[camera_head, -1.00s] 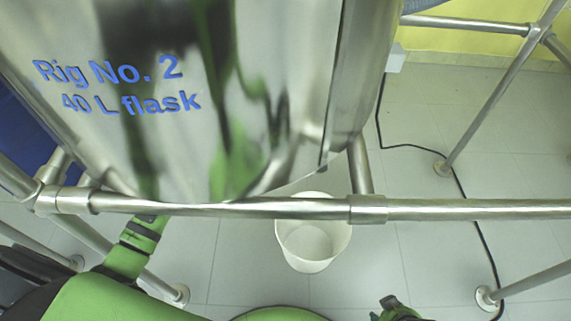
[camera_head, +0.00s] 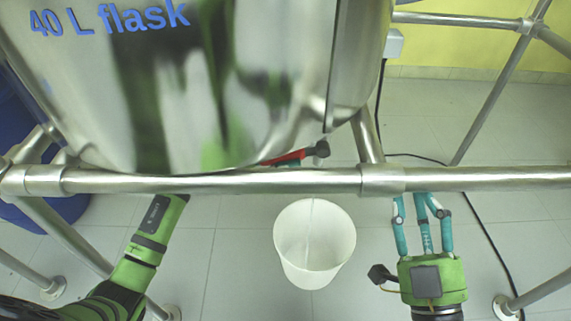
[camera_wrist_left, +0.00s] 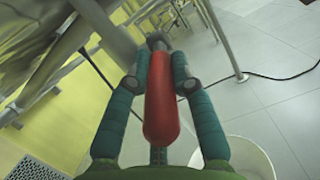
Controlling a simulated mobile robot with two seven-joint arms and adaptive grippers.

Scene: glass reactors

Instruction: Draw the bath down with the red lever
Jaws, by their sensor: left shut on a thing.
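The red lever (camera_head: 286,158) shows in part under the steel vessel (camera_head: 200,90), just above the front rail. In the left wrist view the red lever (camera_wrist_left: 161,110) lies lengthwise between the teal fingers of my left gripper (camera_wrist_left: 160,72), which is shut on it. In the head view the vessel and rail mostly hide that gripper. A white bucket (camera_head: 296,262) stands on the floor below the outlet, with a thin pale streak reaching down into it. My right gripper (camera_head: 421,205) is open and empty, right of the bucket.
The steel rail (camera_head: 270,181) crosses in front of the vessel. Frame legs (camera_head: 85,255) stand at left and right. A black cable (camera_head: 487,240) runs over the tiled floor at right. A blue container (camera_head: 20,110) is at far left.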

